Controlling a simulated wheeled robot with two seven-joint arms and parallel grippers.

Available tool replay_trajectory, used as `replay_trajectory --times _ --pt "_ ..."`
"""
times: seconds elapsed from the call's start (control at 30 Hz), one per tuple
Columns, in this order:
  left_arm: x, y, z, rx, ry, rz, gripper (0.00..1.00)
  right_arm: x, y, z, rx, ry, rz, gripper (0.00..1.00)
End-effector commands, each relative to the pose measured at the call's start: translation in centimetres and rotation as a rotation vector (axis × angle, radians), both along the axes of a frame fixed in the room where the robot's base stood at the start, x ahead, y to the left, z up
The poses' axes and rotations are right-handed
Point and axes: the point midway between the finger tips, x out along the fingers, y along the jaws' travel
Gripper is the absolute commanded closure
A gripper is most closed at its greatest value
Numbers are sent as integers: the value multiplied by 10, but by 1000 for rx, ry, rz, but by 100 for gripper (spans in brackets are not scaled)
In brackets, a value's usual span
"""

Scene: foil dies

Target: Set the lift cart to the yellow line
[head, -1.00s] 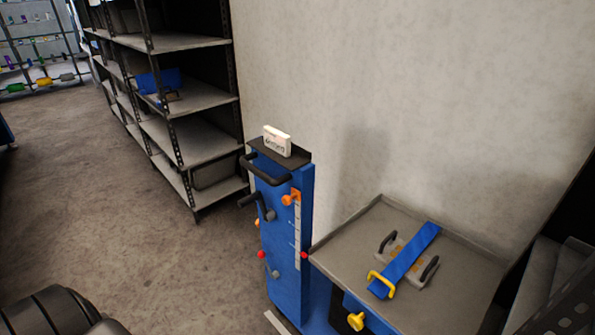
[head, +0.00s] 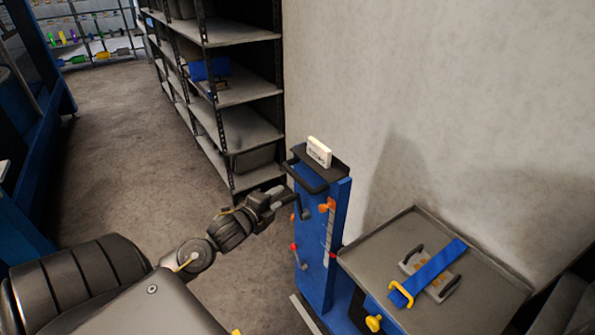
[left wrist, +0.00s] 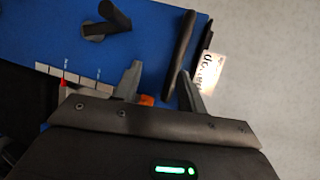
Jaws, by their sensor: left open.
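The lift cart has a blue mast (head: 322,260) and a grey tray (head: 370,255) at its right. A dark handle (head: 312,183) sits near the mast top, with a crank (head: 304,208) below it. A pale scale (head: 330,240) with an orange pointer (head: 326,208) runs down the mast. I cannot make out a yellow line on it. My left gripper (head: 287,197) is open beside the mast, near handle and crank. In the left wrist view, the dark bar (left wrist: 182,48) runs down between my open fingers (left wrist: 160,80); contact cannot be told. The crank (left wrist: 106,22) is at upper left.
A white labelled block (head: 319,152) stands on the mast top. Shelving (head: 245,130) stands behind the mast by the wall. Floor to the left (head: 120,180) is clear.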

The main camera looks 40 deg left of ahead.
Motion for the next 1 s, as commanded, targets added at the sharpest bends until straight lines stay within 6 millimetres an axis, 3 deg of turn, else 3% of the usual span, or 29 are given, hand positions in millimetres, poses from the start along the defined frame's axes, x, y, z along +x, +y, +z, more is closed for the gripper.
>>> replay_trajectory --times 0.03,0.1,0.37,0.8,1.0 --pt "0 -4 16 24 -18 -15 59 0 0 3 0 1 0 100" --pt "-1 -6 27 45 -32 -26 59 -1 -1 4 -1 1 0 100" --pt "7 -6 31 51 -39 -28 59 -1 -6 6 -7 2 1 100" --pt "82 1 18 48 -40 -29 59 -1 -9 25 -11 4 3 100" --pt "101 4 12 49 -39 -29 59 -1 -9 28 -11 4 3 100"
